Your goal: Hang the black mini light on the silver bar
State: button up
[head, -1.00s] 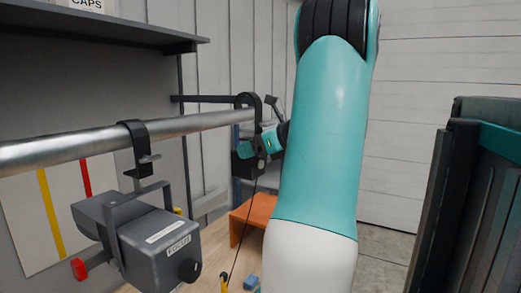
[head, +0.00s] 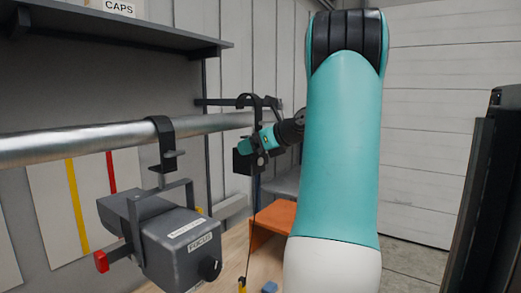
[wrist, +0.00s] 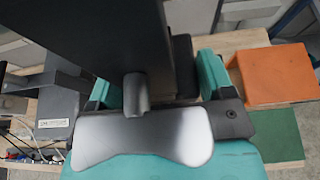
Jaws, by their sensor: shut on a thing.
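The black mini light (head: 243,162) hangs upright from my gripper (head: 264,139), which is shut on it. Its black hook (head: 246,99) arches up at the far right part of the silver bar (head: 80,143). In the head view the hook overlaps the bar's end; I cannot tell whether it rests on the bar. A thin cord hangs below the light. In the wrist view my teal fingers (wrist: 160,82) have dark parts between them, and a large dark shape fills the upper middle, hiding the contact.
A grey stage lamp (head: 165,235) hangs by a black clamp from the bar, left of the light. An orange block (head: 272,224) stands on the wooden bench below. A dark shelf (head: 120,30) juts out at upper left. A dark tote (head: 480,200) stands at right.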

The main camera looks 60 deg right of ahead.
jog(key=shift+w+d+b, duration=0.15)
jog(key=shift+w+b, duration=0.4)
jog(key=shift+w, duration=1.05)
jog(key=shift+w+f, duration=0.1)
jog(key=shift+f, duration=0.05)
jog(key=shift+f+b, duration=0.55)
jog(key=shift+f, duration=1.2)
jog(key=o, duration=1.6)
jog(key=shift+f, duration=0.2)
